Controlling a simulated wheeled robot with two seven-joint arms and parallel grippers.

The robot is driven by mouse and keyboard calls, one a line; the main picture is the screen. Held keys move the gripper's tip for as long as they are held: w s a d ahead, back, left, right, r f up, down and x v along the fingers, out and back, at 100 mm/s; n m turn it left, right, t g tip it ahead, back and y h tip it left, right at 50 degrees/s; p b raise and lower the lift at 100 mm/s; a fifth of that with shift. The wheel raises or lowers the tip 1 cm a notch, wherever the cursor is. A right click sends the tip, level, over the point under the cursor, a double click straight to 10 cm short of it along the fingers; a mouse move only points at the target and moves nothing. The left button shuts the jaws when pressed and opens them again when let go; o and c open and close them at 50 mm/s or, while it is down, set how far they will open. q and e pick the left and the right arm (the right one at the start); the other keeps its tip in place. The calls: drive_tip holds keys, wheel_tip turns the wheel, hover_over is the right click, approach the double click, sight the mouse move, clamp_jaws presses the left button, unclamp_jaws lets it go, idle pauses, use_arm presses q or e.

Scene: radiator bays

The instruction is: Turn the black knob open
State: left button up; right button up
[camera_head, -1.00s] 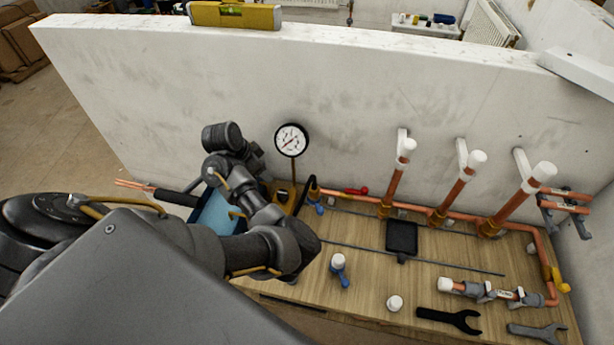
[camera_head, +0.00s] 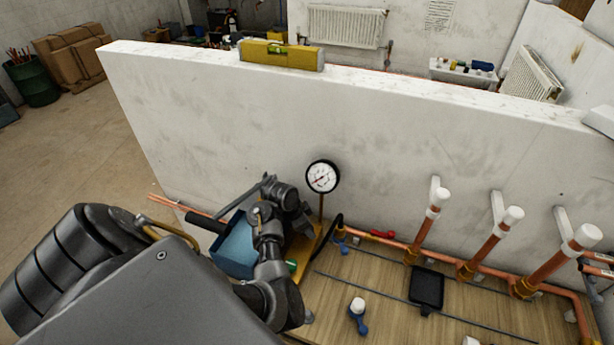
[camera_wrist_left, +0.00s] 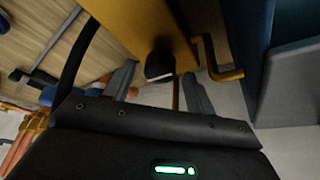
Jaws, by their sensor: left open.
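The black knob (camera_wrist_left: 160,64) shows in the left wrist view, a dark knob with a pale end against a yellow-orange body (camera_wrist_left: 150,22). My left gripper (camera_wrist_left: 159,78) is open, with one finger on each side of the knob in that picture. I cannot tell whether either finger touches it. In the head view my left gripper (camera_head: 288,205) is beside the blue box (camera_head: 236,248), just left of the round pressure gauge (camera_head: 322,176). The knob is hidden there behind my gripper and wrist. My right gripper is not in view.
A white wall (camera_head: 200,120) rises behind the wooden board (camera_head: 385,315). Copper pipes with white caps (camera_head: 440,197) stand at right. A black pad (camera_head: 426,288) and a blue-handled valve (camera_head: 358,318) lie on the board. A yellow level (camera_head: 281,55) rests on the wall top.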

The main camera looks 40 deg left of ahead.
use_arm(q)
drive_tip(key=shift+w+d+f, duration=0.1)
drive_tip(key=shift+f, duration=0.3)
drive_tip(key=c, duration=1)
